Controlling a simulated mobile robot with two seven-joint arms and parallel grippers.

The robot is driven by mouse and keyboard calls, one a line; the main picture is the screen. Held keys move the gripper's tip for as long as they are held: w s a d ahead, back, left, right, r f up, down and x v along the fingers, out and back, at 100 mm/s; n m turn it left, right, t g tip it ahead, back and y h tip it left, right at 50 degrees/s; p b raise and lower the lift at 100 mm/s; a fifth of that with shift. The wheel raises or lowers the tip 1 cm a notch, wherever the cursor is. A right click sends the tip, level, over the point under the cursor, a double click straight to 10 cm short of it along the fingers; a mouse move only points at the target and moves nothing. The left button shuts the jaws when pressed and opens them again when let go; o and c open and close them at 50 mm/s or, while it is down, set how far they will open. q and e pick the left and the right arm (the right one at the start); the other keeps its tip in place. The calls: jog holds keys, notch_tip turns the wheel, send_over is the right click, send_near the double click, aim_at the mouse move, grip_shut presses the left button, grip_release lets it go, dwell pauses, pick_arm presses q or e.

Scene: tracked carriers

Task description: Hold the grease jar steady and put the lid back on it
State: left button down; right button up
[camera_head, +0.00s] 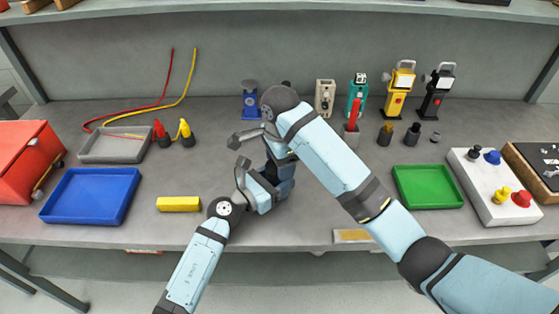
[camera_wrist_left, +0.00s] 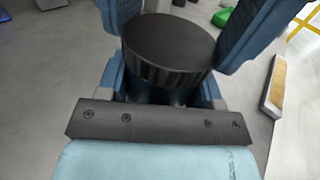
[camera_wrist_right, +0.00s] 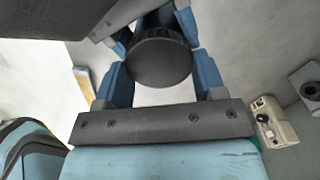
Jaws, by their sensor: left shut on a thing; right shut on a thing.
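The black lid (camera_wrist_left: 170,42) with a ribbed rim shows in the left wrist view, directly above a dark body, apparently the grease jar (camera_wrist_left: 152,95). The lid also shows face-on in the right wrist view (camera_wrist_right: 158,62), between the fingers of my right gripper (camera_wrist_right: 160,78), which is shut on it. My left gripper (camera_head: 270,182) is shut around the jar lower down. My right gripper (camera_head: 278,152) meets it from above in the head view. The grippers mostly hide the jar, and I cannot tell whether the lid is seated or a small gap is left.
A yellow block (camera_head: 179,204), blue tray (camera_head: 88,223) and grey tray (camera_head: 112,161) lie to the left. A green tray (camera_head: 428,207) and white control box (camera_head: 497,218) are at right. Bottles and instruments stand along the back. The bench front near the grippers is mostly clear.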

jog(key=o, duration=0.9)
jog(key=shift+r, duration=0.1)
jog(key=shift+r, duration=2.15)
jog(key=shift+c, duration=0.4)
